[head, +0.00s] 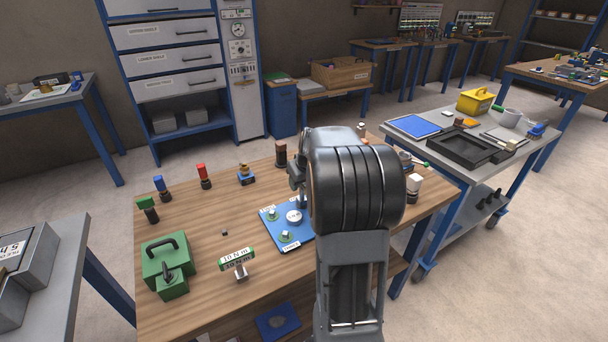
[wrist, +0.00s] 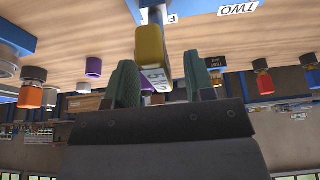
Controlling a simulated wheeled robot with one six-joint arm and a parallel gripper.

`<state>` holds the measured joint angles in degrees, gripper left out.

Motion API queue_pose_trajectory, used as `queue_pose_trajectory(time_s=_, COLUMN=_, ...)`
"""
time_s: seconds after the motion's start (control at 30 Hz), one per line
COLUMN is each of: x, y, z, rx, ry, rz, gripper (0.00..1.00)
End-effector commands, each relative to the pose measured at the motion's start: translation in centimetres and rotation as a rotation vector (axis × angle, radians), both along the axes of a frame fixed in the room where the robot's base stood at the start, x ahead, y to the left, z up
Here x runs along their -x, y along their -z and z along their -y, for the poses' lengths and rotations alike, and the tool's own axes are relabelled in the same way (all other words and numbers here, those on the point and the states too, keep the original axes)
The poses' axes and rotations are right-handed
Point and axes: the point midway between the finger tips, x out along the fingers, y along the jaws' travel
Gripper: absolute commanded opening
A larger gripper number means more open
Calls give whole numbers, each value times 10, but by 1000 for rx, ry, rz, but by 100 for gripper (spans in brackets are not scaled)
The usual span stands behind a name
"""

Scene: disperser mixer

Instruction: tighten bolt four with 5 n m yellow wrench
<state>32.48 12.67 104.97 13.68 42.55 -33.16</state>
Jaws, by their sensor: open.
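In the wrist view a yellow wrench (wrist: 151,48) with a white label bearing a 5 stands between the two green fingers of my gripper (wrist: 159,68). My gripper is open, with a visible gap to the right finger; the left finger is close to the wrench, and contact cannot be told. The blue plate (head: 302,236) lies on the wooden bench, with green-ringed bolts (head: 285,236) and a round grey piece (head: 294,216). Its label TWO (wrist: 240,8) shows in the wrist view. My arm hides part of the plate in the head view; I cannot make out bolt four.
A green-and-white labelled tool (head: 237,259) stands in front of the plate, with a green box (head: 167,266) to its left. Several capped pieces, including a red one (head: 203,173), line the bench's back. A grey cart (head: 400,150) stands at right.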

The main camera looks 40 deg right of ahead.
Motion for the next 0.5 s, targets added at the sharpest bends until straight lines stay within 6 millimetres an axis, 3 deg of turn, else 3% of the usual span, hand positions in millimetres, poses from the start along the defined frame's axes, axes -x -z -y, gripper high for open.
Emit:
queue_pose_trajectory(time_s=0.2, x=-6, y=14, z=1, rx=0, ry=-1, rz=-1, gripper=49)
queue_pose_trajectory(time_s=0.5, x=-7, y=17, z=1, rx=0, ry=-1, rz=0, gripper=49)
